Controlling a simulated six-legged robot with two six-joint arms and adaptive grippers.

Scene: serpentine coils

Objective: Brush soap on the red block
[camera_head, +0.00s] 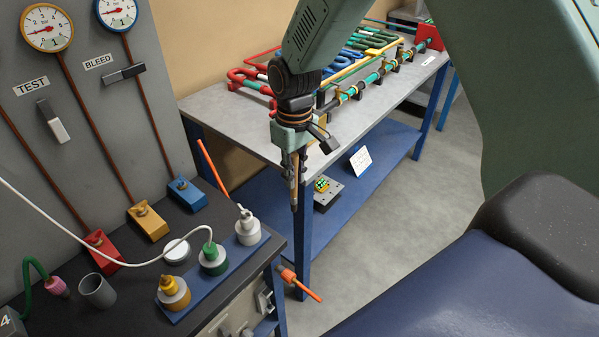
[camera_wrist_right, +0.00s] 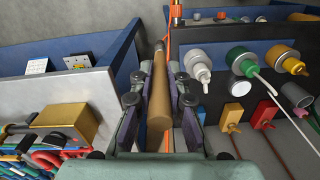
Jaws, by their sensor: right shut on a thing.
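My right gripper (camera_head: 293,140) hangs near the middle of the head view, shut on a brush with a wooden handle. The brush (camera_head: 295,185) points downward, clear of both benches. In the wrist view its handle (camera_wrist_right: 159,105) lies between the fingers (camera_wrist_right: 162,95), with its far end darker. The red block (camera_head: 103,249) sits on the black bench below the gauge panel, at a brown pipe's foot, left of the gripper. It also shows in the wrist view (camera_wrist_right: 263,113). A round white dish (camera_head: 176,250) stands near it; whether it holds soap I cannot tell. My left gripper is out of view.
A yellow block (camera_head: 148,222) and blue block (camera_head: 187,195) stand behind the red one. A blue tray (camera_head: 228,273) holds white, green and yellow bottles; a white hose crosses above the bench. A grey cup (camera_head: 97,290) stands front left. The coil table (camera_head: 225,105) is behind.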

